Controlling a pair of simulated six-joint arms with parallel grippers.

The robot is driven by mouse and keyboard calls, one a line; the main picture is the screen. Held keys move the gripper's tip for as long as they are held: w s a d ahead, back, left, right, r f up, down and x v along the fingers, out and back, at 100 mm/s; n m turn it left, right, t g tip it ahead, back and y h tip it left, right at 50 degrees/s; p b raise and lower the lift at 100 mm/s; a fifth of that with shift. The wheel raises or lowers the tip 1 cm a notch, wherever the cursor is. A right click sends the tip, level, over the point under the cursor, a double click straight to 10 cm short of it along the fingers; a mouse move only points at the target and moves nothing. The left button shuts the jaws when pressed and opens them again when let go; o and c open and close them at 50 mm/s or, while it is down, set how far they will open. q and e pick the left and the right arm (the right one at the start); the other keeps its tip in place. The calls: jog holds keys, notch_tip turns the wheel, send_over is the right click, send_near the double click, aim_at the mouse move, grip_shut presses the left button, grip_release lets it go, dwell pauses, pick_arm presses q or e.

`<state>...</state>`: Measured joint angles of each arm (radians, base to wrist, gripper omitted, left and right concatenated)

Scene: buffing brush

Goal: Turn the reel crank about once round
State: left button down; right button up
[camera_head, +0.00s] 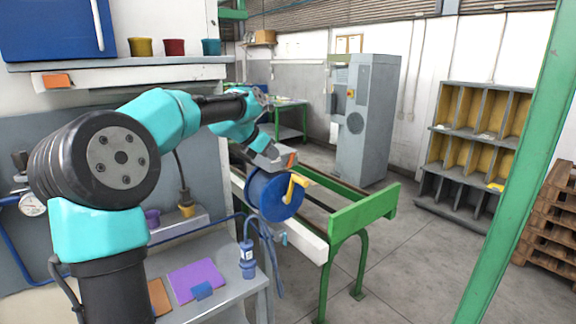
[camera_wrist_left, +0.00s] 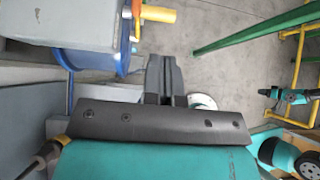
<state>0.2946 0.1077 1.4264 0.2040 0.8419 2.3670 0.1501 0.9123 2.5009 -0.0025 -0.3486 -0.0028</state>
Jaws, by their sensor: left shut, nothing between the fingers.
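The blue reel (camera_head: 268,196) hangs at the near end of the green-framed bench, with a yellow crank (camera_head: 296,190) on its face. In the left wrist view the reel (camera_wrist_left: 97,62) is at upper left, with the yellow crank handle (camera_wrist_left: 158,14) above it to the right. My left gripper (camera_wrist_left: 164,72) is shut and empty, right of the reel and below the crank in that view, apart from the crank. No right gripper can be made out.
The green bench end (camera_head: 364,209) is right of the reel. A grey side table (camera_head: 225,277) with a purple pad (camera_head: 196,277) and a blue bottle (camera_head: 247,260) stands below left. A green post (camera_head: 514,170) crosses the right side. The floor in between is clear.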

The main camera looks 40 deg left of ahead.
aim_at(298, 180)
pick_arm(q)
jog(key=shift+s+a+f, duration=0.2)
jog(key=shift+s+f, duration=0.25)
jog(key=shift+s, duration=0.2)
jog(key=shift+s+a+f, duration=0.15)
jog(key=shift+s+f, duration=0.25)
jog(key=shift+s, duration=0.2)
jog(key=x, duration=1.2)
jog(key=shift+w+d+r, duration=0.15)
jog(key=shift+w, duration=0.35)
jog(key=shift+w+d+f, duration=0.15)
jog(key=shift+w+f, duration=0.2)
jog(key=shift+w, duration=0.25)
